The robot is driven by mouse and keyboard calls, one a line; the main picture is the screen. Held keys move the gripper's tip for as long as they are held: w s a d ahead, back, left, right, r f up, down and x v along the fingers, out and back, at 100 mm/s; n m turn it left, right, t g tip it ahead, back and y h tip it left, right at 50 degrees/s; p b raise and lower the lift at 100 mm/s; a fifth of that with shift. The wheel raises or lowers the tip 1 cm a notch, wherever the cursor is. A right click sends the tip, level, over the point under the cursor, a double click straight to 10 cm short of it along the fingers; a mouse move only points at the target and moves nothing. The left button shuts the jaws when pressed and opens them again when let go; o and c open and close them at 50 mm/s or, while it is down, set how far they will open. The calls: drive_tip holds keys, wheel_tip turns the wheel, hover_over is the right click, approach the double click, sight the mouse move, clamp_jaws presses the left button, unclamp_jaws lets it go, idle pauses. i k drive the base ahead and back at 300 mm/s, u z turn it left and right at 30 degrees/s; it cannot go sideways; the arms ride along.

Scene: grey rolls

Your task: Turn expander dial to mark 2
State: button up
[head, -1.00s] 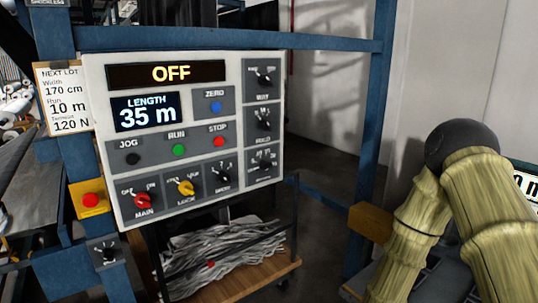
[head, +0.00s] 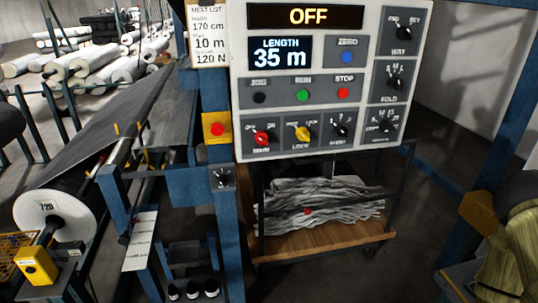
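The white control panel (head: 300,78) fills the upper middle of the head view. It carries a WAY dial (head: 403,28), a FOLD dial (head: 395,82) and a lower right dial (head: 386,125) with several marks. Along its bottom are a red MAIN dial (head: 262,138), a yellow LOCK dial (head: 302,134) and a black dial (head: 341,131). Another small black dial (head: 222,178) sits on the blue post below a red button. I cannot read the word expander on any dial.
The display (head: 307,16) reads OFF. A wooden cart (head: 320,240) with grey strips stands under the panel. At left are a sloping dark web (head: 115,110), a roll end marked 720 (head: 52,218) and a yellow box (head: 36,266). Grey rolls lie behind.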

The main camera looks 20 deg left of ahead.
sight(223, 179)
drive_tip(key=z, duration=0.1)
drive_tip(key=i, duration=0.2)
drive_tip(key=u, duration=1.3)
